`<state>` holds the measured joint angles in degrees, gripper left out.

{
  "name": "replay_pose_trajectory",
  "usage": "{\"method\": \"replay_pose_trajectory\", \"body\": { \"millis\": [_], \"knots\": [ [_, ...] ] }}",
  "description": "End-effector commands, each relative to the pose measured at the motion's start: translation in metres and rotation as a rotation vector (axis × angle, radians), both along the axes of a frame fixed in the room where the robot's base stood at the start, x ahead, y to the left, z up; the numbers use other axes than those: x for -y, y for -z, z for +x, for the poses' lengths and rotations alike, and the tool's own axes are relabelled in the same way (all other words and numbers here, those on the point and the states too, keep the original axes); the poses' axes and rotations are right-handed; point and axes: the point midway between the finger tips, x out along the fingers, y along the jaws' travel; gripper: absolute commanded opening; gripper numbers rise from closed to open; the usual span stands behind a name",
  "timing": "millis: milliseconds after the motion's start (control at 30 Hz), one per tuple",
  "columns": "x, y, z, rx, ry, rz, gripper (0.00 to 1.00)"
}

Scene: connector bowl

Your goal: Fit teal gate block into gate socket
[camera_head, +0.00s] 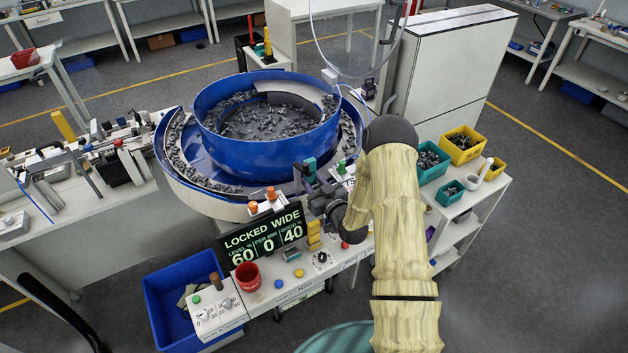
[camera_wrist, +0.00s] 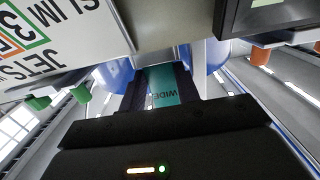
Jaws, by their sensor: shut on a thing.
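My gripper (camera_wrist: 163,92) is shut on the teal gate block (camera_wrist: 164,85), which carries the word "WIDE" and sits between the two dark fingers in the wrist view. In the head view the teal block (camera_head: 309,164) shows beside the front right rim of the blue bowl, at the end of my arm. My gripper (camera_head: 316,182) is partly hidden there among grey parts. The gate socket cannot be made out clearly; the block's far end is hidden, so I cannot tell whether it is seated or apart.
The blue feeder bowl (camera_head: 206,135) holds many dark parts. Orange knobs (camera_head: 270,193) and a green knob (camera_head: 342,167) stand close by. A red cup (camera_head: 248,277) and a blue bin (camera_head: 157,302) are in front.

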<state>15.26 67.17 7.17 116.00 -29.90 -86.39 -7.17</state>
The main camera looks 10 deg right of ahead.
Motion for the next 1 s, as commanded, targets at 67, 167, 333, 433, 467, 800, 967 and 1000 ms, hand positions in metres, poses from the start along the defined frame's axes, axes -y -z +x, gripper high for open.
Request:
{"method": "replay_pose_trajectory", "body": {
  "millis": [67, 167, 333, 433, 467, 800, 967, 1000],
  "knots": [
    [0.000, 0.000, 0.000, 0.002, 0.000, 0.000, 0.08],
    [0.000, 0.000, 0.000, 0.002, 0.000, 0.000, 0.08],
    [0.000, 0.004, 0.000, 0.001, -0.001, -0.001, 0.08],
    [0.000, 0.002, 0.000, 0.000, 0.000, -0.001, 0.41],
    [0.000, 0.002, 0.000, 0.000, 0.000, -0.001, 0.41],
    [0.002, -0.001, 0.000, 0.000, 0.003, -0.001, 0.41],
    [0.006, 0.003, -0.014, -0.002, 0.002, -0.002, 0.41],
    [0.008, 0.003, -0.019, -0.001, 0.003, -0.001, 0.41]
  ]
}}
